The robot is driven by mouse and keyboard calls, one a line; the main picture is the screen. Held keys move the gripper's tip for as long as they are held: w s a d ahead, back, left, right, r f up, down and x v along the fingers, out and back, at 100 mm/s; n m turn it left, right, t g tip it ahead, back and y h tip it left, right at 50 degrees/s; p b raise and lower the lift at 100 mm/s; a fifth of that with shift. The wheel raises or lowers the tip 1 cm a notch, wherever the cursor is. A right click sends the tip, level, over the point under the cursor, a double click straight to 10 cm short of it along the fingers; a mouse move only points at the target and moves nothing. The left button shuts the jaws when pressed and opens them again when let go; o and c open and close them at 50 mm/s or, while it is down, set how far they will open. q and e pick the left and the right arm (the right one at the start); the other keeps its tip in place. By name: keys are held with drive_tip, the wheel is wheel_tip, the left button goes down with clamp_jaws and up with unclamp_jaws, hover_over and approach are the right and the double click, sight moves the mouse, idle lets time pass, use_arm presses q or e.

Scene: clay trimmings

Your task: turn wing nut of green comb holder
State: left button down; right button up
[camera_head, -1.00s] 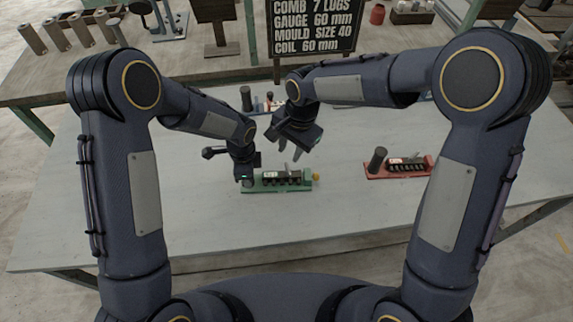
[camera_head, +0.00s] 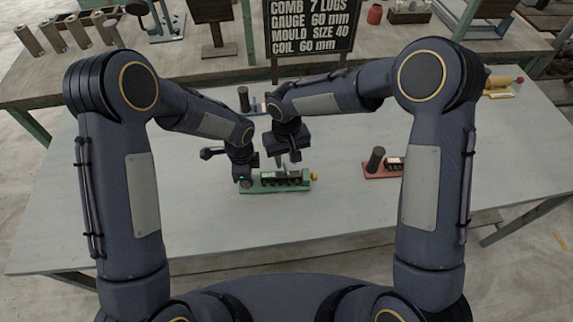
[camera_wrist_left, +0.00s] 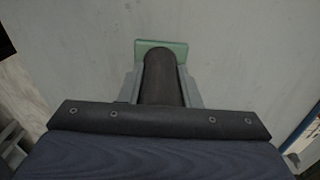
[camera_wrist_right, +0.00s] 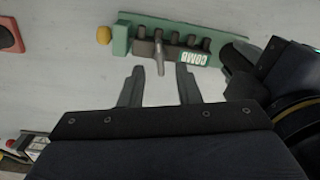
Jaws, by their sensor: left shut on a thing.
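The green comb holder (camera_head: 275,189) lies on the table with a dark post at its left end, a row of dark lugs and a yellow knob (camera_head: 314,177) at its right end. My left gripper (camera_head: 243,180) is shut on the dark post (camera_wrist_left: 162,75), one finger on each side. My right gripper (camera_wrist_right: 159,82) is open and empty, pointing at the holder. In the right wrist view, a grey metal piece (camera_wrist_right: 159,52), apparently the wing nut, stands up at the comb (camera_wrist_right: 180,45), just beyond and between the fingertips. The fingers do not visibly touch it.
A red holder (camera_head: 382,171) stands to the right, partly behind my right arm. A blue holder (camera_head: 246,102) stands behind my arms. A yellow item (camera_head: 500,83) lies at the far right. A blackboard (camera_head: 312,28) stands at the back. The table front is clear.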

sight(286, 169)
drive_tip(key=shift+f, duration=1.9)
clamp_jaws()
